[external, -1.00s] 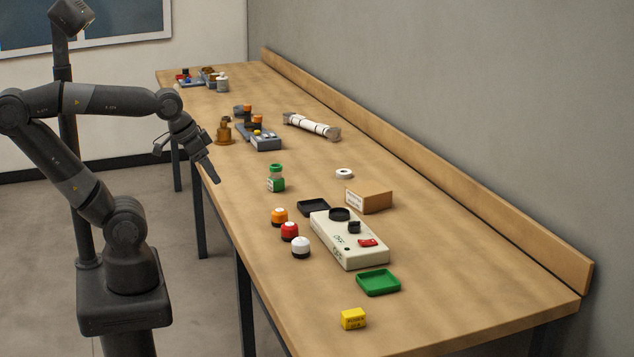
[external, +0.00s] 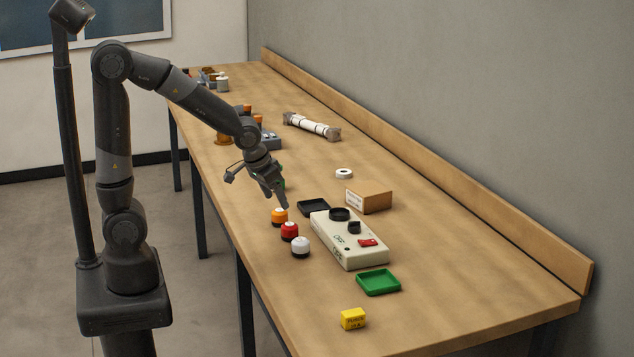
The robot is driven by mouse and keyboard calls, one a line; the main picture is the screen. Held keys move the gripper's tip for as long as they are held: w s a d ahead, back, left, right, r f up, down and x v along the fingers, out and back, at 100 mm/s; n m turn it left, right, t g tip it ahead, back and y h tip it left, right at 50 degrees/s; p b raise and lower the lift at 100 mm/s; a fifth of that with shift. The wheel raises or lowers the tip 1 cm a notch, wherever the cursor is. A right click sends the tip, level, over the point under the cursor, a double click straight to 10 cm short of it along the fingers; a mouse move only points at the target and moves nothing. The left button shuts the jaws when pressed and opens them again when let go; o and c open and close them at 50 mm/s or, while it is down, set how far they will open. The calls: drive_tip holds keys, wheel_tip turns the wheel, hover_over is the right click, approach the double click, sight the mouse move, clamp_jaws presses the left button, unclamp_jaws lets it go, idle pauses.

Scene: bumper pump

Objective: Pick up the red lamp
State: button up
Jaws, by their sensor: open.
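The red lamp (external: 289,232) stands upright on the wooden table, a small red dome with a pale top and dark base. It is the middle of a row of lamps, between the orange lamp (external: 279,216) and the white lamp (external: 301,247). My gripper (external: 284,204) is open and empty, pointing down just above and behind the orange lamp, a short way from the red lamp. Whether it touches the orange lamp cannot be told.
A cream control box (external: 348,241) stands right of the lamps, with a black tray (external: 313,207) behind it and a green tray (external: 378,282) in front. A yellow block (external: 353,319) lies near the front. The table's right side is clear.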

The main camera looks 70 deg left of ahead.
sight(288, 224)
drive_tip(key=shift+x, duration=5.65)
drive_tip(key=shift+c, duration=0.5)
drive_tip(key=c, duration=1)
drive_tip(key=shift+r, duration=0.1)
